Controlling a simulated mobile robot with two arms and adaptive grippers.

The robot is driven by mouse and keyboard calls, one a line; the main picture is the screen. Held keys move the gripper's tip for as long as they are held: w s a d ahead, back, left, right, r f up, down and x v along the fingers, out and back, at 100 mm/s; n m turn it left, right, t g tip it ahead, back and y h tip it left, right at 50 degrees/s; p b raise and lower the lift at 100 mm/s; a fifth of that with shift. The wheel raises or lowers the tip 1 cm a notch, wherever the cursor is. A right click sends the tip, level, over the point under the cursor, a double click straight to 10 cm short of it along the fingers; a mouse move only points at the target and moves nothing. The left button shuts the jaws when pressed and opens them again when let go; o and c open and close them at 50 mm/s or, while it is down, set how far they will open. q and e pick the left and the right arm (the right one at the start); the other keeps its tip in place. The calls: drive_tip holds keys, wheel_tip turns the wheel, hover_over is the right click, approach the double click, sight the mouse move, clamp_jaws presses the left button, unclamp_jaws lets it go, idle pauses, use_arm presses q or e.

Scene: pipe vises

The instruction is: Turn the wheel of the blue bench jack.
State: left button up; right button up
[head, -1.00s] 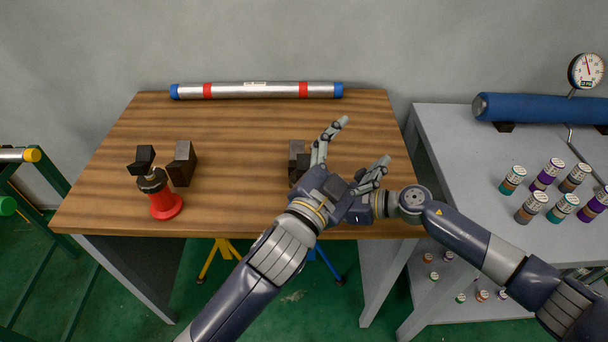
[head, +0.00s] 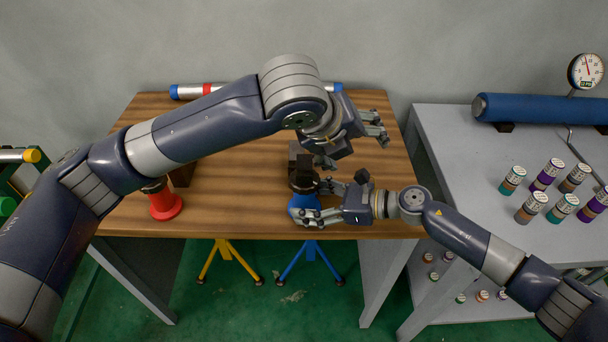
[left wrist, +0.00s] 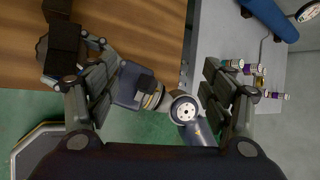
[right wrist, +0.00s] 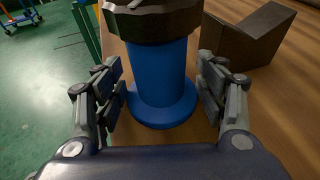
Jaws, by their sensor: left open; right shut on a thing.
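The blue bench jack (head: 305,204) stands upright near the front edge of the wooden table. Its dark wheel (head: 303,181) sits on top of the blue body. In the right wrist view, the blue body (right wrist: 172,75) stands between my right fingers, with the dark wheel (right wrist: 150,24) above them. My right gripper (head: 322,202) is shut on the body from the right, below the wheel. My left gripper (head: 374,128) is open and empty, above the table, up and right of the jack. In the left wrist view, my right arm shows between the left fingers (left wrist: 160,88).
A red jack (head: 165,204) stands at the left, its top hidden by my left arm. A grey bench (head: 455,150) at the right holds a blue roll (head: 540,107) and several small cans (head: 531,206).

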sight(303, 173)
use_arm(q)
drive_tip(key=s+a+m+g+y, duration=0.15)
drive_tip(key=a+m+y, duration=0.3)
drive_tip(key=a, duration=0.45)
drive_tip(key=shift+n, duration=0.25)
drive_tip(key=x, duration=1.1)
drive_tip(key=shift+s+a+f, duration=0.15)
drive_tip(key=shift+s+f, duration=0.1)
drive_tip(key=shift+s, duration=0.1)
drive_tip(key=c, duration=1.1)
